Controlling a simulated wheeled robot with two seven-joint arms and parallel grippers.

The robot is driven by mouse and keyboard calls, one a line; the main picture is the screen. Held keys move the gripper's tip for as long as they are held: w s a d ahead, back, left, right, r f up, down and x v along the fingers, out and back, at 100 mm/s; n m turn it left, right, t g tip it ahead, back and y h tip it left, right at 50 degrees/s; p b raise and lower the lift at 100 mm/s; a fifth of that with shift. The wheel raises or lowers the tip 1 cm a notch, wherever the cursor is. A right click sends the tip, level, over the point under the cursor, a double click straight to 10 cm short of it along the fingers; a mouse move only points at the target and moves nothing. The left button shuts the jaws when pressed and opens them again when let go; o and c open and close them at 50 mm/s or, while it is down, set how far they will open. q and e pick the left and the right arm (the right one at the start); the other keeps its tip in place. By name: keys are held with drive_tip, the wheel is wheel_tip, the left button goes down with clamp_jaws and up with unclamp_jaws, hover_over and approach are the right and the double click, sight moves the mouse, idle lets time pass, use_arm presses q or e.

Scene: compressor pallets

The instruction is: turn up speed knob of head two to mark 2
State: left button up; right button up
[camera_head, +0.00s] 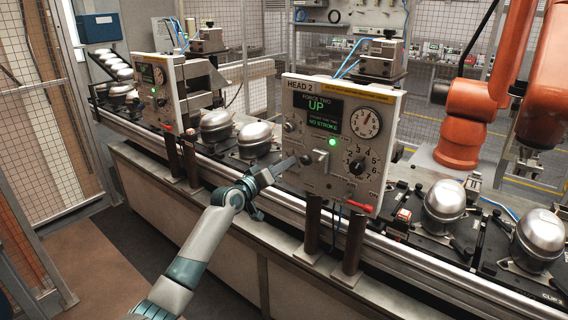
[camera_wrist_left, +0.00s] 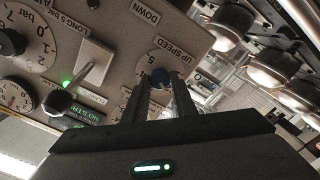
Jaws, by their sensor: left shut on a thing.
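The head 2 panel (camera_head: 335,90) is a cream control box with a lit screen reading UP, a gauge and a numbered dial. My left gripper (camera_head: 302,161) reaches its lower left face. My right gripper is not in view.
A numbered black dial (camera_head: 357,166), a gauge (camera_head: 366,122) and a red handle (camera_head: 359,206) are on the panel. Another head panel (camera_head: 158,90) stands at the left. Metal compressors (camera_head: 445,200) sit along the line. An orange robot arm (camera_head: 475,105) stands at the right.

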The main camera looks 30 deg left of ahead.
use_arm(q)
drive_tip(key=shift+n, duration=0.4)
drive_tip(key=o, duration=1)
drive_tip(key=shift+o, duration=0.2)
drive_tip(key=shift+s, duration=0.1)
drive_tip(key=s+a+b, duration=0.1)
drive_tip(key=s+b, duration=0.3)
drive_tip(key=s, duration=1.3)
drive_tip(key=shift+a+b, duration=0.25)
drive_tip(key=shift+b, duration=0.05)
drive_tip(key=shift+s, duration=0.1)
